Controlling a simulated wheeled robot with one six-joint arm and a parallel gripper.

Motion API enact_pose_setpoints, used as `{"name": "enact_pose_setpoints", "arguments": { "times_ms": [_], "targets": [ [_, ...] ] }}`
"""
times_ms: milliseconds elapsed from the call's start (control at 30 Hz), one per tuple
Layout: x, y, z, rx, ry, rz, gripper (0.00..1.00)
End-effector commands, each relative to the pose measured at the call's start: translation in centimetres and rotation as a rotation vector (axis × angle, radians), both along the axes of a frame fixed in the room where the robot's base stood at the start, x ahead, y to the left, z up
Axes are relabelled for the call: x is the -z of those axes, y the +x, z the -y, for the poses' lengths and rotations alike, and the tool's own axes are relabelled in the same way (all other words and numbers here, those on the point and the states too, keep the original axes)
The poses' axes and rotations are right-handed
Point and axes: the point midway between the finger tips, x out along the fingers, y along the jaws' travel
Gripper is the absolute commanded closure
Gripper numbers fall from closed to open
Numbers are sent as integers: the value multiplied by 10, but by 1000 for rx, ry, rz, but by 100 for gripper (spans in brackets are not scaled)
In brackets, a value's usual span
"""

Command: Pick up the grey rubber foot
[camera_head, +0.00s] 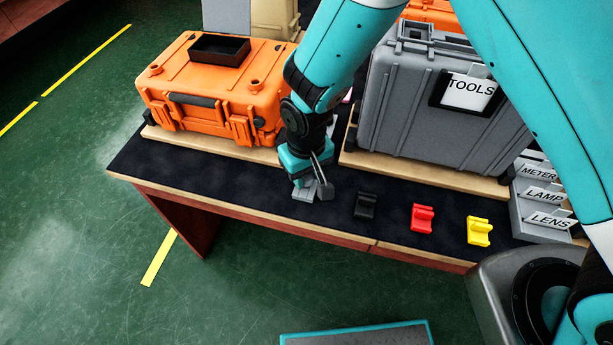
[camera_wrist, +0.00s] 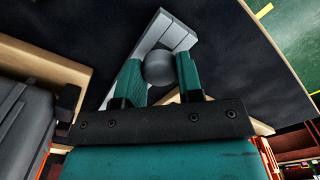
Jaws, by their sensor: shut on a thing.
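My gripper (camera_head: 309,181) points down over the near edge of the dark bench top, left of the black holder. In the wrist view its two teal fingers (camera_wrist: 158,82) are shut on the grey rubber foot (camera_wrist: 158,66), a rounded dark grey piece between the fingertips. A light grey slotted block (camera_wrist: 168,34) shows just beyond the foot; in the head view the block (camera_head: 304,194) lies under my gripper. I cannot tell whether the foot still touches the block. In the head view the foot cannot be clearly made out behind the fingers.
Black (camera_head: 366,205), red (camera_head: 422,218) and yellow (camera_head: 479,231) holders stand in a row to the right. An orange case (camera_head: 215,95) stands behind left and a grey TOOLS case (camera_head: 420,115) behind right. Labelled bins (camera_head: 540,195) stand at the right end.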

Motion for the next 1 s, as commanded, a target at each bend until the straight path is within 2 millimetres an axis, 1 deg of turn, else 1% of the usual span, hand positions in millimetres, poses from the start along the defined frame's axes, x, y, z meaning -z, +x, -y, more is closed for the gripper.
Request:
{"name": "enact_pose_setpoints", "arguments": {
  "times_ms": [167, 300, 400, 500, 600, 700, 1000],
  "targets": [
    [-44, 1, -1, 0, 5, 6, 88],
    [-89, 1, -1, 0, 6, 7, 88],
    [-118, 1, -1, 0, 5, 6, 88],
    [-143, 1, -1, 0, 5, 5, 88],
    [-161, 0, 0, 0, 3, 3, 88],
    [-174, 0, 0, 0, 2, 2, 88],
    [-197, 0, 0, 0, 0, 0, 88]
  ]
}}
